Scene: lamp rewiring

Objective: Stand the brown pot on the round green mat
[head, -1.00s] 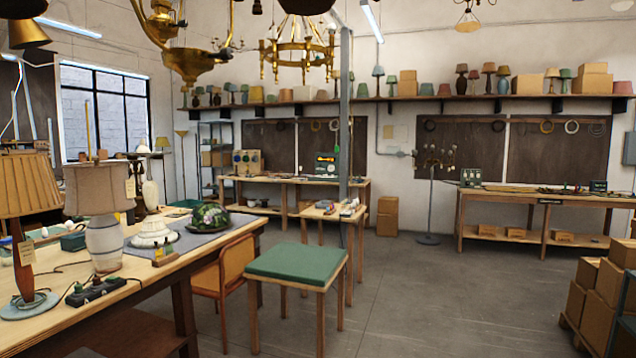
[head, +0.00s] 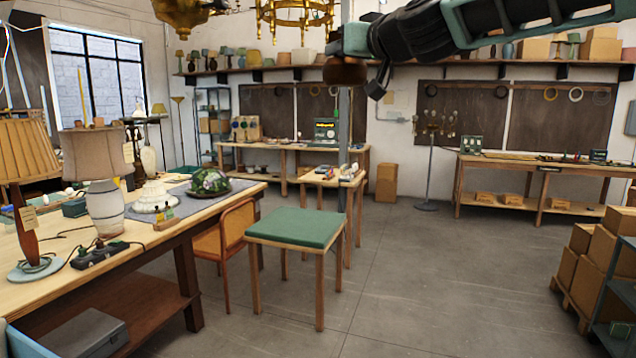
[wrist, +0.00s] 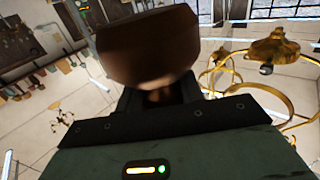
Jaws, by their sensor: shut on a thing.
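The brown pot (head: 345,72) is high in the upper middle of the head view, in front of the grey post and the back wall. In the wrist view the pot (wrist: 150,48) is large and close, a rounded brown shape. My gripper (head: 350,47) is shut on it and holds it in the air, clear of any surface. In the wrist view my gripper (wrist: 160,96) is mostly hidden behind its own housing and the pot. I cannot make out a round green mat in either view.
A square green-topped stool (head: 294,228) stands mid-floor beside an orange chair (head: 222,240). A workbench (head: 190,222) with lamps and a stained-glass shade (head: 208,183) is at left. A brass chandelier (head: 297,22) hangs overhead. Cardboard boxes (head: 585,258) stand right; the middle floor is clear.

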